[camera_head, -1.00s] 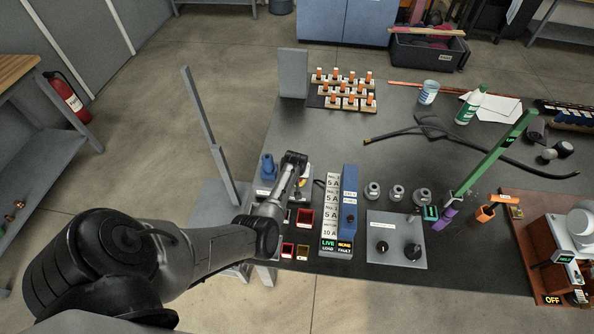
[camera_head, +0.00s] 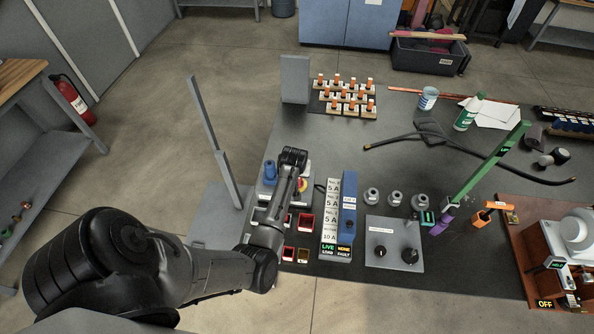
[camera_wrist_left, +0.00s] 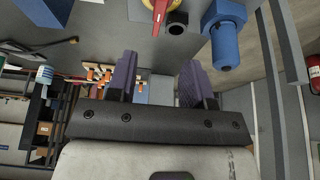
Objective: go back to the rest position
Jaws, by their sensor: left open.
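My left arm comes in from the left in the head view, and its gripper (camera_head: 293,158) is above the left end of the dark table, by the blue fitting (camera_head: 269,172) and the red and yellow knob (camera_head: 302,184). In the left wrist view my left gripper (camera_wrist_left: 157,75) has its two fingers wide apart with nothing between them. The blue fitting (camera_wrist_left: 226,40) and part of the knob (camera_wrist_left: 172,15) show beyond the fingers, apart from them. My right gripper does not show in either view.
A grey upright post (camera_head: 212,145) stands left of the table. A blue-sided panel (camera_head: 348,215), a grey box with black knobs (camera_head: 394,243) and a slanted green bar (camera_head: 490,162) stand to the right. Orange-topped pieces (camera_head: 348,92) sit at the back. The table's middle is fairly clear.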

